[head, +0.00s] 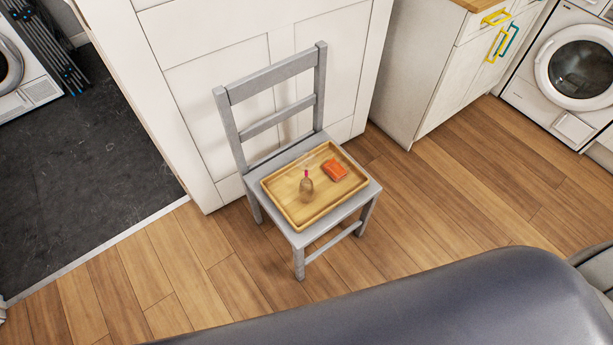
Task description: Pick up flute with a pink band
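A wooden tray (289,215) lies on the seat of a grey chair. Inside it, left of centre, is a small tan, bottle-like object (306,188) with a narrow pink-red part at its top. It looks upright, but it is too small to tell whether it is a flute or whether the pink is a band. An orange block-like item (334,170) lies to its right in the tray. A faint, pale shape near the tray's back edge is unclear. Neither of my grippers is in view.
The grey chair (272,67) stands with its back against a white panelled wall. A white cabinet (430,75) and a front-loading machine (565,75) are at the right. Wooden floor (240,290) is clear around the chair. A dark-floored opening (90,170) is at the left.

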